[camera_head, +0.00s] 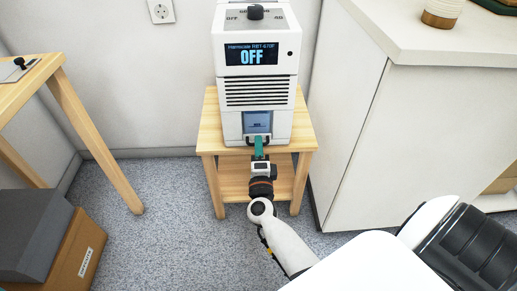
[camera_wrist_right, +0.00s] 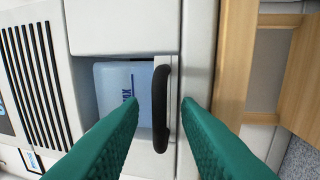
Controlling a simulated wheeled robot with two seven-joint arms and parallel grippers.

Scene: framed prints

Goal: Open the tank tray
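The white machine (camera_head: 259,90) stands on a small wooden table, and its display reads OFF. The tank tray (camera_head: 257,122) is low on its front, with a bluish tank behind a window. In the right wrist view the tray's black handle (camera_wrist_right: 160,108) runs up the picture beside the pale blue tank (camera_wrist_right: 112,85). My right gripper (camera_head: 259,146) is at the tray front. Its green fingers (camera_wrist_right: 161,108) are apart, one on each side of the handle, with visible gaps. I cannot tell whether the tray is slightly out. My left gripper is not in view.
The small wooden table (camera_head: 208,137) supports the machine. A white cabinet (camera_head: 380,140) stands close on the right. Another wooden table (camera_head: 85,130) is at the left, above dark and brown boxes (camera_head: 75,260). Grey carpet (camera_head: 150,235) is clear left of the small table.

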